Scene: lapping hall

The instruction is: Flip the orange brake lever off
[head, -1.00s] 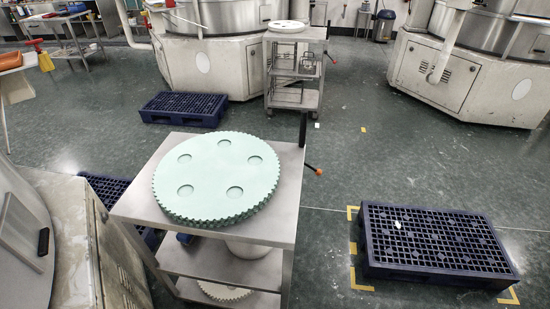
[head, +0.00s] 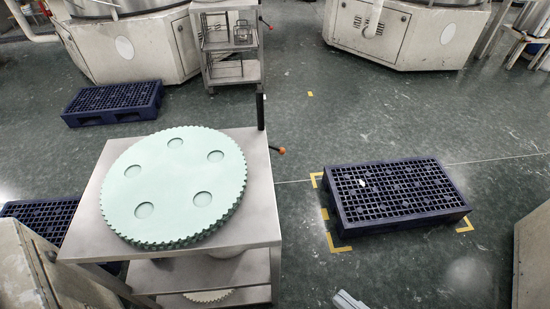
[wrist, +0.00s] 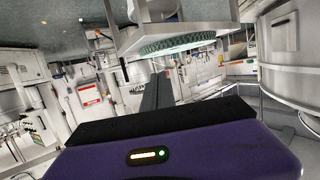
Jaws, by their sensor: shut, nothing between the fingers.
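A steel trolley (head: 262,200) stands at the centre left of the head view. The orange-tipped brake lever (head: 277,150) sticks out from its right side, near the black upright handle (head: 260,111). On the trolley top lies a pale green toothed disc (head: 165,205) with several round recesses. The disc's toothed edge also shows in the wrist view (wrist: 178,43), which looks turned upside down. My gripper (wrist: 157,80) appears there as dark fingers closed together, with nothing held. It is apart from the trolley.
A dark blue pallet (head: 395,203) lies right of the trolley inside yellow floor marks. Another blue pallet (head: 113,103) lies behind left. A second trolley (head: 228,50), also with an orange-tipped lever (head: 266,24), stands at the back. Open floor (head: 330,130) lies between the trolley and the large machines.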

